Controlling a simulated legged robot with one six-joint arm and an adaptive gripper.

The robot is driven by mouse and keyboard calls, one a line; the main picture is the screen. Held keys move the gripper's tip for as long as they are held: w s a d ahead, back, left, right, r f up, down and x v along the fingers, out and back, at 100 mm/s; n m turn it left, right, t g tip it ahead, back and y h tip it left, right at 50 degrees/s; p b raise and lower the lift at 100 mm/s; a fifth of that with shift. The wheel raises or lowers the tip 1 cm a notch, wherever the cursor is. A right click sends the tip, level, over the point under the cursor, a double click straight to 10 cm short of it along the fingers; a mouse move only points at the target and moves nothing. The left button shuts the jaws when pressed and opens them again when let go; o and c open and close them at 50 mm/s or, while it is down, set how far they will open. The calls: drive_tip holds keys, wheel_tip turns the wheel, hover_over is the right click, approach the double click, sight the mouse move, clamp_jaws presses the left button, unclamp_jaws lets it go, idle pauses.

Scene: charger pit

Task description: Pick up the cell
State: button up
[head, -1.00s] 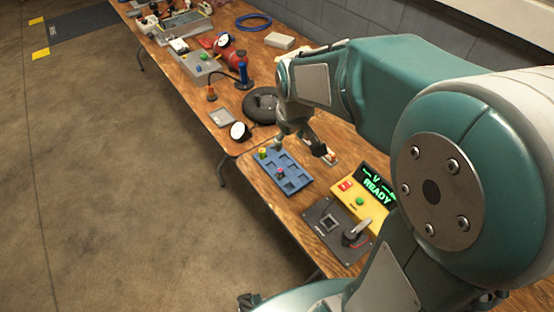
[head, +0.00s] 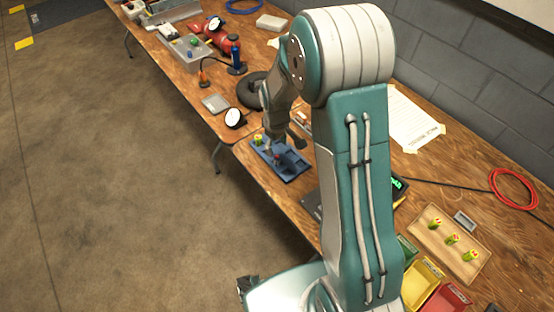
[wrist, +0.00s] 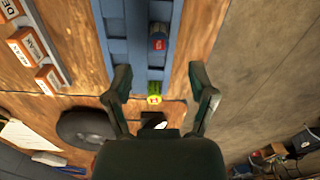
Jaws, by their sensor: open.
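A blue tray (head: 292,174) with compartments lies on the wooden bench; it also shows in the wrist view (wrist: 118,48). A yellow-green cell (head: 258,140) stands at the tray's far left end, and in the wrist view it (wrist: 154,93) shows a pale-marked yellow top. A darker cell with a red top (wrist: 158,44) sits in another compartment; it shows small in the head view (head: 277,155). My gripper (wrist: 158,74) is open and empty above the tray, its two fingers spread to either side of it. In the head view my gripper (head: 284,143) partly covers the tray.
A black tyre (head: 250,90) and a round white dial (head: 234,117) are beyond the tray. A board (head: 448,240) with several yellow-green cells lies at right, near coloured bins (head: 424,276). A yellow panel is mostly hidden behind my arm. Labelled orange-white blocks (wrist: 36,48) lie beside the tray.

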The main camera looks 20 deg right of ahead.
sight(277, 156)
wheel_tip(277, 156, down, 6)
drive_tip(key=shift+f, duration=0.1)
idle(0.4)
clamp_jaws()
